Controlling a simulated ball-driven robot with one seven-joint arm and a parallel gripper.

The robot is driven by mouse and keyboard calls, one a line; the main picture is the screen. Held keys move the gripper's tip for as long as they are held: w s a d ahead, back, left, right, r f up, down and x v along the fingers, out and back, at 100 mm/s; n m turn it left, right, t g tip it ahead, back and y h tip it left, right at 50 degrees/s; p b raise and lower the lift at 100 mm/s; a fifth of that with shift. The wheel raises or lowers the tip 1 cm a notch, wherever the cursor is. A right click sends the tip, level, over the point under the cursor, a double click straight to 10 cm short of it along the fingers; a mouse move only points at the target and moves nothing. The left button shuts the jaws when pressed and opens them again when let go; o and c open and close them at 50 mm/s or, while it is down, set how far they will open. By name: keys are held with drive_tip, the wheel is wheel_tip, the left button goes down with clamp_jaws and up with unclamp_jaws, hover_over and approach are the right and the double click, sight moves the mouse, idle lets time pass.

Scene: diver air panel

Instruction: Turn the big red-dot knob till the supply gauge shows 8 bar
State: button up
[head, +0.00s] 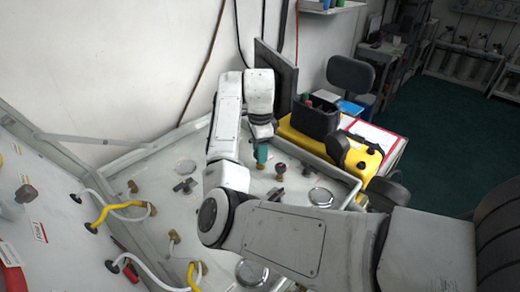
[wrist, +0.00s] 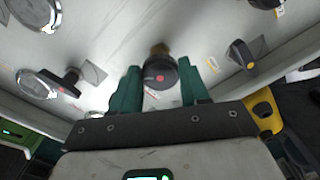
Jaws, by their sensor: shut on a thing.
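A big round dark knob with a red dot on its face (wrist: 160,77) is on a brassy stem in the wrist view. My gripper (wrist: 158,68) has its two green fingers on either side of this knob and is shut on it. In the head view my gripper (head: 262,154) shows as a green tip low over the panel, and I cannot make out the held knob there. Round gauges show at the left of the wrist view, one lower (wrist: 38,84) and one at the top (wrist: 34,10). Their readings are too small to tell, and I cannot tell which is the supply gauge.
A dark handle with a small red mark (wrist: 66,80) is left of the held knob; a yellow-dot knob (wrist: 242,53) is right. White and yellow hoses (head: 120,208) loop at the panel's left. A yellow case (head: 300,138) stands beyond the panel's raised edge.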

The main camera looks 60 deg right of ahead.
drive_tip(key=m, duration=0.4)
drive_tip(key=shift+w+m+b, duration=0.1)
drive_tip(key=shift+m+b, duration=0.2)
drive_tip(key=m+b, duration=0.1)
drive_tip(key=m, duration=0.3)
drive_tip(key=shift+d+m, duration=0.1)
drive_tip(key=shift+m, duration=0.3)
drive_tip(key=o, duration=1.1)
drive_tip(key=shift+c, duration=0.2)
wheel_tip(320, 180, up, 11)
drive_tip(key=shift+b, duration=0.4)
drive_tip(key=shift+o, duration=0.3)
drive_tip(key=shift+f, duration=0.1)
